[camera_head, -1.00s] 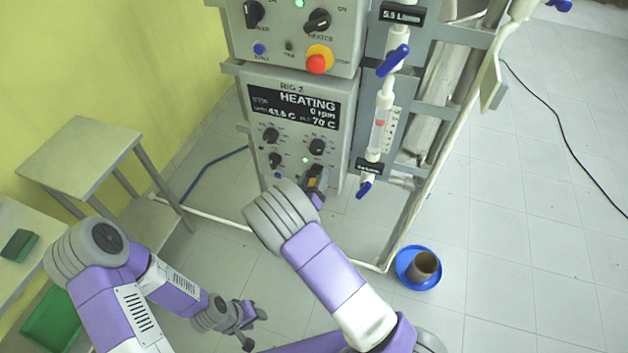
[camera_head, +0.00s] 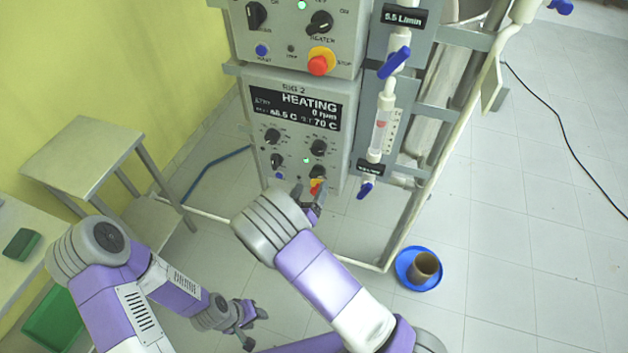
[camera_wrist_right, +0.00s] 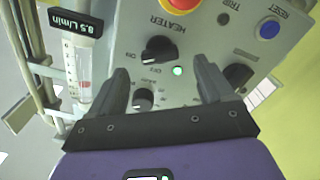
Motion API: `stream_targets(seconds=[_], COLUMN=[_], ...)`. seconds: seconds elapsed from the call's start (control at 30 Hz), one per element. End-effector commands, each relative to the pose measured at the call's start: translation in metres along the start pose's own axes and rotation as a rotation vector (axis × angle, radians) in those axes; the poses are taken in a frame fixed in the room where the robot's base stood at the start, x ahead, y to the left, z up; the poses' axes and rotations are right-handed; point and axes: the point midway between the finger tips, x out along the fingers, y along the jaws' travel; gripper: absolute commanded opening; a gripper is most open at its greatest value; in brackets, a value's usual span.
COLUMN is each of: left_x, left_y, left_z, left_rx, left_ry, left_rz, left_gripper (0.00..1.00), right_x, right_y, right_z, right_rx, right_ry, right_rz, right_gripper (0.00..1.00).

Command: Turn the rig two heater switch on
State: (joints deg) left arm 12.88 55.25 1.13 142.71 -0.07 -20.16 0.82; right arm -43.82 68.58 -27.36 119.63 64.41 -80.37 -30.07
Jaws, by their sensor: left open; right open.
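The rig two panel (camera_head: 340,130) is the lower grey box in the head view; its display (camera_head: 296,106) reads HEATING. The rig two heater switch (camera_head: 318,171) is a black knob above the red stop button. In the right wrist view, upside down, the heater switch (camera_wrist_right: 158,49) has its handle turned toward the On mark, and a green lamp (camera_wrist_right: 178,71) beside it is lit. My right gripper (camera_head: 311,195) is open and empty in front of the panel's lower right. Its fingers (camera_wrist_right: 161,62) are spread on both sides of the switch, apparently clear of it. My left gripper (camera_head: 254,328) is open and empty, low over the floor.
A red stop button (camera_wrist_right: 178,4) and a black knob (camera_wrist_right: 238,75) are close to the switch. A flow meter (camera_head: 381,128) with blue valves stands right of the panel. A blue dish (camera_head: 405,273) with a brown cup is on the floor. Open floor lies to the right.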

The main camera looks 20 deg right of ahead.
Motion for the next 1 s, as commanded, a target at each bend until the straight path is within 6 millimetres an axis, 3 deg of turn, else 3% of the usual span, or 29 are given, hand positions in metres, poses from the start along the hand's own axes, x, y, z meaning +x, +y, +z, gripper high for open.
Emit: stream_targets(seconds=[0.23, 0.8, 0.87, 0.97, 1.0], left_x=[-0.002, -0.002, -0.002, -0.002, -0.002], left_y=[0.001, 0.001, 0.001, 0.001, 0.001], left_z=[0.000, 0.000, 0.000, 0.000, 0.000], left_rx=[0.000, 0.000, 0.000, 0.000, 0.000], left_ry=[0.000, 0.000, 0.000, 0.000, 0.000], left_rz=[0.000, 0.000, 0.000, 0.000, 0.000], left_gripper=[0.43, 0.43, 0.43, 0.43, 0.43], right_x=[-0.027, -0.028, -0.026, -0.021, -0.020], right_y=[0.000, 0.000, -0.001, -0.006, -0.010], right_z=[0.000, 0.002, 0.009, 0.040, 0.059], right_rx=[-0.001, 0.000, 0.003, 0.016, 0.029], right_ry=[0.000, -0.005, -0.028, -0.133, -0.198], right_rz=[0.000, -0.003, -0.019, -0.094, -0.140], right_gripper=[0.81, 0.81, 0.81, 0.81, 0.81])
